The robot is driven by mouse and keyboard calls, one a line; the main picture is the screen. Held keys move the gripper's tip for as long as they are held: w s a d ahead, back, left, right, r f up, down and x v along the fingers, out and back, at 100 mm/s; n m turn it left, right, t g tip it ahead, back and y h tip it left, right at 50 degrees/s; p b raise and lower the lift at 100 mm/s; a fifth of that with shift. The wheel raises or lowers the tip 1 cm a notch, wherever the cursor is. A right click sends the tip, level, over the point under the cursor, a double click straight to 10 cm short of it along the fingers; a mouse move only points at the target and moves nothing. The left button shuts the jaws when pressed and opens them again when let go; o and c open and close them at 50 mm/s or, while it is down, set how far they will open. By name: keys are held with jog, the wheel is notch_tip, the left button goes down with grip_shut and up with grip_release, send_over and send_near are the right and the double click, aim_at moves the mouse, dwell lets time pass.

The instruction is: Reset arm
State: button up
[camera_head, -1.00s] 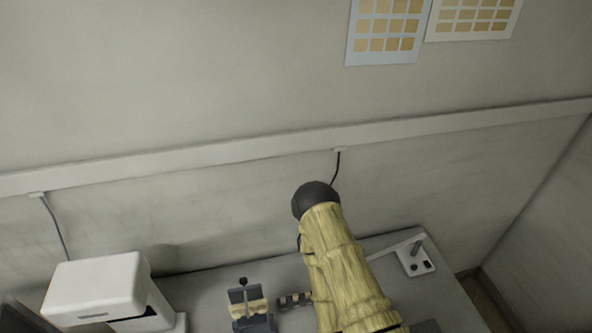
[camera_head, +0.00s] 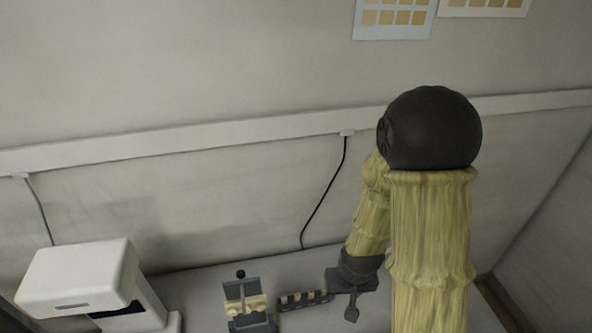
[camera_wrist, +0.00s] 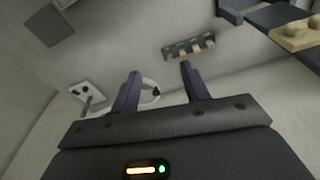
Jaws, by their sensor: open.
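My arm is bent, with its black elbow (camera_head: 432,128) high at the right of the head view and covering part of the wall. My gripper (camera_head: 350,298) hangs low over the bench, just right of a small dark rack (camera_head: 304,300). In the wrist view my gripper (camera_wrist: 160,86) shows two dark purple fingers, apart and with nothing between them. The small rack also shows in the wrist view (camera_wrist: 188,46), beyond the right fingertip. I cannot tell how far the fingers are from the bench.
A white machine (camera_head: 85,280) stands at the left of the bench. A dark stand with cream parts (camera_head: 245,305) is left of the rack and shows in the wrist view (camera_wrist: 295,35). A white box with a stick (camera_wrist: 88,94) is at the wrist view's left. Bare bench (camera_head: 200,290) lies between machine and stand.

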jog(key=s+d+r+b, duration=0.2)
jog(key=d+r+b, duration=0.1)
jog(key=r, duration=0.5)
jog(key=shift+s+d+m+t+b, duration=0.3)
jog(key=shift+m+t+b, duration=0.1)
jog(key=shift+b, duration=0.2)
